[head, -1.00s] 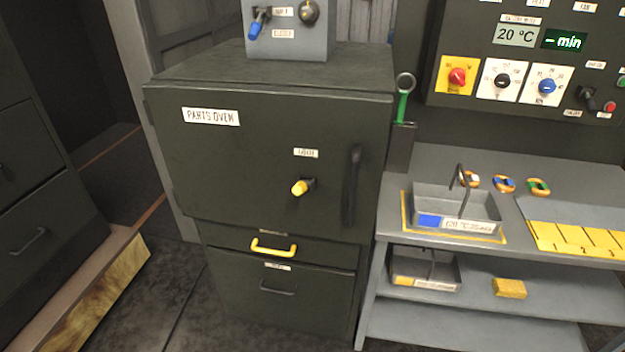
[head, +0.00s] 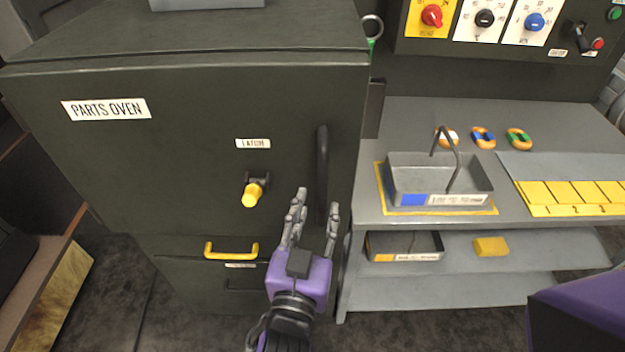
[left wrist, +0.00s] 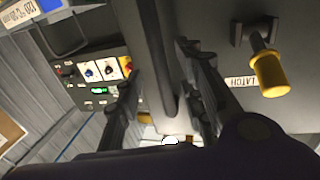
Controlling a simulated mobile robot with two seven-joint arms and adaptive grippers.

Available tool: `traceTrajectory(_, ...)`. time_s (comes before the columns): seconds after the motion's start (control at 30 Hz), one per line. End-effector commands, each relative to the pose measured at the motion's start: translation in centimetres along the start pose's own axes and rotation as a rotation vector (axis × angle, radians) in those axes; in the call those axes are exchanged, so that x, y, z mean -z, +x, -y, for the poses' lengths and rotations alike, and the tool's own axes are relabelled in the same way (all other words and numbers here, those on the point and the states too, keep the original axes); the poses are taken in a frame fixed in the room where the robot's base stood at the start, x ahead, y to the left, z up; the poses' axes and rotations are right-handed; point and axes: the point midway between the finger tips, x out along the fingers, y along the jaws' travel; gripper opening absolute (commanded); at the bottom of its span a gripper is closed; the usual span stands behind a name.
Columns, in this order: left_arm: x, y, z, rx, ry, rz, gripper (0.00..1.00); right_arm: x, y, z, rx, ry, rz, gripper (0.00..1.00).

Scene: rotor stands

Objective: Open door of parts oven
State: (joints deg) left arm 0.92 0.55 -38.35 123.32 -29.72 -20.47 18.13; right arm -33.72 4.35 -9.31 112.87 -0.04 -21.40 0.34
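The parts oven (head: 110,165) is a dark cabinet at the left in the head view. Its door looks shut. A black vertical handle (head: 322,165) is on the door's right side; it also shows in the left wrist view (left wrist: 157,50). A latch with a yellow knob (head: 253,192) sticks out left of the handle, and it shows in the left wrist view (left wrist: 270,72). My purple left gripper (head: 317,205) is open at the handle's lower end. In the left wrist view the handle runs between its spread fingers; I cannot tell whether they touch. My right gripper is out of view.
A yellow drawer handle (head: 231,251) sits below the door. A grey bench (head: 400,115) at the right holds a tray (head: 400,180) and several coloured rings. A control panel (head: 510,60) is above it. A wooden-sided unit (head: 60,290) stands at the left.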

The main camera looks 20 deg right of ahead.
Motion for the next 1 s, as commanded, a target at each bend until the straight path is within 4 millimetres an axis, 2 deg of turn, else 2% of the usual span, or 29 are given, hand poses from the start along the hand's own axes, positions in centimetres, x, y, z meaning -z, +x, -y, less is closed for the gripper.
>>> traceTrajectory(0.2, 0.5, 3.8, 0.0, 0.000, 0.003, -0.006, 0.36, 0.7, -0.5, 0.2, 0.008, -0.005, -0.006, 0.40)
traceTrajectory(0.33, 0.3, 5.4, 0.1, 0.001, 0.003, -0.004, 0.36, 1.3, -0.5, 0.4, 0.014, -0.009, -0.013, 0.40)
traceTrajectory(0.5, 0.2, 6.3, 0.1, 0.000, 0.001, -0.002, 0.36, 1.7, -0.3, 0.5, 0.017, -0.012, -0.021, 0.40)
traceTrajectory(0.73, 0.1, 6.3, 0.1, 0.001, 0.001, 0.000, 0.36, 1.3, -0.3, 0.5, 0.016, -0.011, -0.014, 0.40)
traceTrajectory(1.0, 0.1, 6.3, 0.1, 0.001, 0.001, 0.000, 0.01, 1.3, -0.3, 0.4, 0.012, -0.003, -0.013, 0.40)
